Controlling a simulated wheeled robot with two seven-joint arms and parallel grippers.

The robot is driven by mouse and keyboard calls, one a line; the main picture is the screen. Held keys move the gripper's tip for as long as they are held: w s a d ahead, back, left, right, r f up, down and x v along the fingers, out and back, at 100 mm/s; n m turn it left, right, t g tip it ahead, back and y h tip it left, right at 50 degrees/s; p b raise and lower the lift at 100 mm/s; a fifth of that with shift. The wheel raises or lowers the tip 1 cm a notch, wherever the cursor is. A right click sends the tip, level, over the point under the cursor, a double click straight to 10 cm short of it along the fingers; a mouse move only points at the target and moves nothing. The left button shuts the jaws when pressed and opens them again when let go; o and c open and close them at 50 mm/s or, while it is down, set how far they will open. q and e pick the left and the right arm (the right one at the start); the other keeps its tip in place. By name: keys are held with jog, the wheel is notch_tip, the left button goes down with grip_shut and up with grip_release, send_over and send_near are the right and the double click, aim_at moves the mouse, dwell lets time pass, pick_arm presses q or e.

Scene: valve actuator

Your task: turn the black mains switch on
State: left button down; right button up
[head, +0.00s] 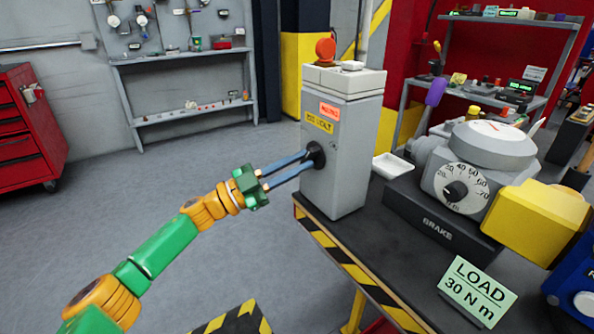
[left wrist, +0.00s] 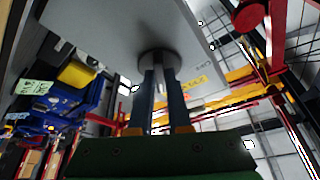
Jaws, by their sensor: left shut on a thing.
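The black mains switch (head: 316,155) is a round dark knob on the front face of a tall grey cabinet (head: 343,185). My left gripper (head: 308,160) reaches it from the left, and its two long blue fingers are shut on the switch. In the left wrist view the round switch (left wrist: 159,58) sits at the ends of the fingers (left wrist: 160,78), against the grey cabinet face (left wrist: 110,35). The fingers hide part of the switch, so I cannot tell its exact setting. My right gripper is not in view.
The cabinet stands on a dark bench (head: 370,235) with a striped edge. A brake unit (head: 438,222) with a dial and a yellow block (head: 538,222) is to its right. A green load sign (head: 478,291) is at the front. Open floor (head: 120,210) lies left.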

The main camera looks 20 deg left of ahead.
pick_arm(q)
jog(key=shift+r+m+g, duration=0.1)
jog(key=shift+m+g, duration=0.3)
jog(key=shift+m, duration=0.5)
jog(key=shift+m+b, duration=0.3)
jog(key=c, duration=0.9)
grip_release()
jog(key=shift+w, duration=0.1)
jog(key=shift+o, duration=0.2)
jog(key=b+v, duration=0.1)
jog(key=v, duration=0.6)
jog(key=shift+b, duration=0.3)
jog(key=shift+a, duration=0.1)
